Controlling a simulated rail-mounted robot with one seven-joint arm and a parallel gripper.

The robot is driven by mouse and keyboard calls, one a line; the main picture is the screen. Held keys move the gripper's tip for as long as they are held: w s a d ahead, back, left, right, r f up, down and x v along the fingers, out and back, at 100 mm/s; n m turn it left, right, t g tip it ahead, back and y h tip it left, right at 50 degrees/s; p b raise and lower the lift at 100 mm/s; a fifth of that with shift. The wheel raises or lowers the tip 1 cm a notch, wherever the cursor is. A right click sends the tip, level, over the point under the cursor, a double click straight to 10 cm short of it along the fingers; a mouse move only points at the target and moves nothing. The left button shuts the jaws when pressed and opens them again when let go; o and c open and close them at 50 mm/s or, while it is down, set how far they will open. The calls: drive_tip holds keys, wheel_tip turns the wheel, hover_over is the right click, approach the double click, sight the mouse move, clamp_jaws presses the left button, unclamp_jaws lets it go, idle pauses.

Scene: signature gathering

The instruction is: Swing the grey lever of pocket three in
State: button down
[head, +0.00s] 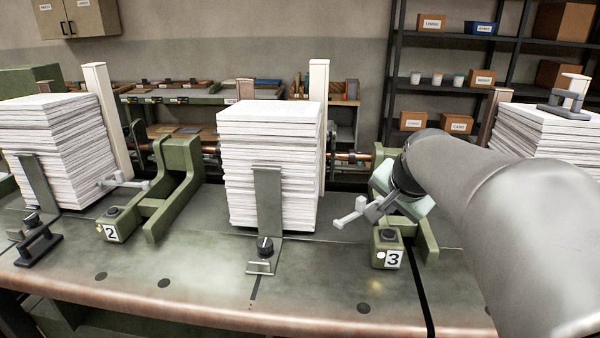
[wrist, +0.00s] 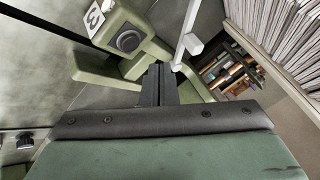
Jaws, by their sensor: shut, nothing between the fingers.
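The block of pocket three (head: 388,248), green with a "3" label and a dark round knob, stands on the bench right of the middle paper stack. It shows at the upper left of the wrist view (wrist: 128,40). Its light grey lever (head: 350,213) sticks out leftward towards the stack, with a small block at its end. In the wrist view the lever (wrist: 188,42) runs upward just right of my fingertips. My gripper (head: 374,212) is shut and empty, low above the pocket three block. The fingertips are close beside the lever; I cannot tell whether they touch it.
The middle paper stack (head: 268,160) stands left of the lever, with a green upright plate (head: 268,200) in front. Pocket two's block (head: 118,222) is further left. A right stack (head: 545,130) stands behind my arm. The front bench strip (head: 190,285) is mostly clear.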

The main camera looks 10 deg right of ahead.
sight(380, 229)
drive_tip(key=x, duration=0.6)
drive_tip(key=w, duration=0.1)
drive_tip(key=w+a, duration=0.1)
drive_tip(key=w+p, duration=0.1)
drive_tip(key=shift+w+a, duration=0.3)
drive_tip(key=shift+a, duration=0.1)
